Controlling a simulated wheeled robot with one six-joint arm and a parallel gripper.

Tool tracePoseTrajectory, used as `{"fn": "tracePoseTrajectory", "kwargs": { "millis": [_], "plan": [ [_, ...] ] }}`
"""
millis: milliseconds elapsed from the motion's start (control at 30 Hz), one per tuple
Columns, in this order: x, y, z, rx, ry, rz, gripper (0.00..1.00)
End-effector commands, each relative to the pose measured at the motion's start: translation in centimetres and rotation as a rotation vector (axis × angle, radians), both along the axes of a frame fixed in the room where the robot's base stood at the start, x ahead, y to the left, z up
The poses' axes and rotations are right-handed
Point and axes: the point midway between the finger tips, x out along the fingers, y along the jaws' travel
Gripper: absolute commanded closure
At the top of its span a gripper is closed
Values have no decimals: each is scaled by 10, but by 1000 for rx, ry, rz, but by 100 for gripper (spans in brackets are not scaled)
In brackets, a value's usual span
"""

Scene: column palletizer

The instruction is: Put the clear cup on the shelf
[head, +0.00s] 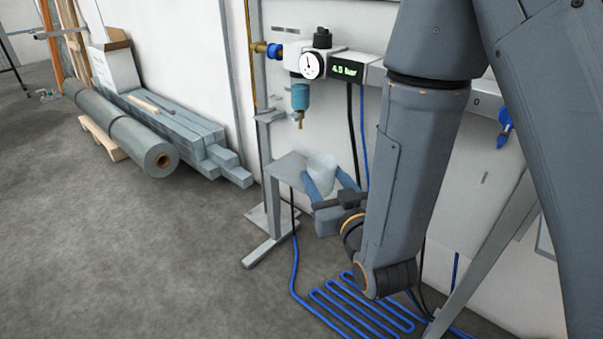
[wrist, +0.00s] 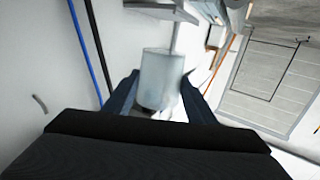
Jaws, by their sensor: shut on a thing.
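The clear cup (head: 322,172) is a pale, translucent cup held between the two blue fingers of my gripper (head: 329,183). In the wrist view the cup (wrist: 161,80) sits upright or nearly so between the fingertips (wrist: 158,95). The shelf (head: 287,168) is a small grey plate on a post beside the wall, just left of the cup in the head view. The cup overlaps the shelf's right part in that view, and I cannot tell whether it touches it. In the wrist view a grey plate (wrist: 165,8) shows beyond the cup at the top.
Above the shelf hang a gauge (head: 312,65), a teal filter bowl (head: 300,96) and a pressure display (head: 346,69). Black and blue hoses run down the wall close to my gripper. A coiled blue hose (head: 350,305) lies on the floor. Grey beams (head: 180,128) and a roll (head: 125,130) lie at left.

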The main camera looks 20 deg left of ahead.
Motion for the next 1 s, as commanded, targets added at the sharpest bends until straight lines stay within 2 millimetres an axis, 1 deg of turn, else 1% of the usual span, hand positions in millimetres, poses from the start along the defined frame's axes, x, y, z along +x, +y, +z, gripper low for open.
{"fn": "tracePoseTrajectory", "kwargs": {
  "millis": [33, 100, 200, 267, 367, 467, 800, 1000],
  "plan": [
    [3, 0, -12, 0, 0, 0, 74],
    [6, 0, -20, 0, 0, 0, 74],
    [8, -1, -27, 0, 0, -1, 74],
    [9, 0, -29, 1, -1, 0, 74],
    [15, 5, -30, 1, -2, 0, 74],
    [30, 15, -29, 2, -3, 0, 74],
    [98, 63, -30, 2, -2, 0, 74],
    [132, 88, -30, 1, -2, 0, 74]
  ]
}}
